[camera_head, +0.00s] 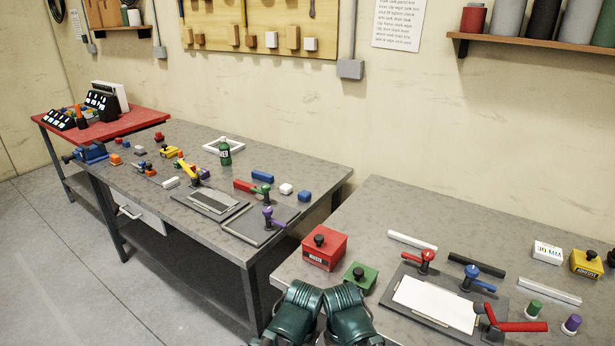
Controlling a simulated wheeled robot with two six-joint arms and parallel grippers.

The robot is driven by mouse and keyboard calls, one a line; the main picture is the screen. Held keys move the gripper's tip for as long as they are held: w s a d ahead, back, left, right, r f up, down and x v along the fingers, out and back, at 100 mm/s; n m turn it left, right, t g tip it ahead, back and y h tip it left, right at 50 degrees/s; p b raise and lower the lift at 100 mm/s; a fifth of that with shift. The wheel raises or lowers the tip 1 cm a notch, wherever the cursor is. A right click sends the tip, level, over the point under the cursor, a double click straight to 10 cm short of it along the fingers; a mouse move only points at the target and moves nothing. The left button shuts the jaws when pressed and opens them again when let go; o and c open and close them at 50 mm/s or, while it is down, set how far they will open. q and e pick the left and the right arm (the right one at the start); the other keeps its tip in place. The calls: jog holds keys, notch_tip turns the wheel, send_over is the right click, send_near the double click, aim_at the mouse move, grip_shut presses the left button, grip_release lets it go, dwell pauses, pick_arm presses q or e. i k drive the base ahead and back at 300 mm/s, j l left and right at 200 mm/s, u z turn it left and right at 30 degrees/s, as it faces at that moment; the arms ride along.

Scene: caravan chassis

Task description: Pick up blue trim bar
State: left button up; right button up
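The blue trim bar appears to be the short blue block (262,176) lying on the grey left bench, near its back right edge. It lies behind a red bar (244,186) and left of a white block (286,189). Nothing covers it. Two dark teal parts of my own arms show at the bottom middle of the view, well in front of the bar and apart from it. No gripper fingers can be seen.

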aim_at(263, 176)
jog(key=i+j+z, duration=0.1)
jog(key=j+z, duration=0.15)
jog(key=z, duration=0.2)
jog(key=j+z, duration=0.6)
jog(key=z, duration=0.25)
jog(key=j+z, duration=0.15)
jog(key=j, duration=0.3)
jog(key=k+j+z, duration=0.1)
jog(key=j, duration=0.3)
jog(key=k+j+z, duration=0.15)
jog(key=j, duration=0.3)
jog(key=j+z, duration=0.1)
jog(key=j, duration=0.3)
jog(key=k+j+z, duration=0.15)
jog(key=j, duration=0.25)
jog(key=k+j+z, duration=0.1)
jog(key=j, duration=0.3)
jog(key=k, duration=0.05)
